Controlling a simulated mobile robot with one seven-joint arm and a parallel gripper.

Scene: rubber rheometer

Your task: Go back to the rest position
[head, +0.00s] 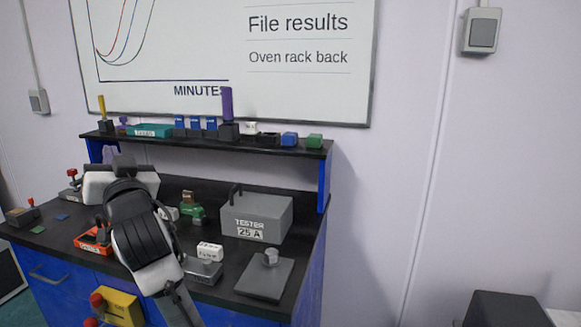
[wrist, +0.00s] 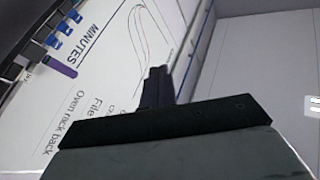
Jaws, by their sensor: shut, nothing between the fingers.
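My gripper (wrist: 157,83) shows in the wrist view as two dark fingers pressed together, with nothing between them. It points towards the whiteboard (wrist: 115,55), which appears tilted in that view. In the head view my white and black arm rises in front of the left part of the black-topped bench (head: 222,292). The arm's upper end is in front of the bench's back area, below the shelf. My fingers cannot be made out clearly there, and the arm hides part of the bench top.
A grey tester box (head: 257,217) stands on the bench, right of my arm. A grey plate with a knob (head: 265,277) lies near the front right edge. The raised shelf (head: 290,149) holds small blocks and a purple post (head: 227,104).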

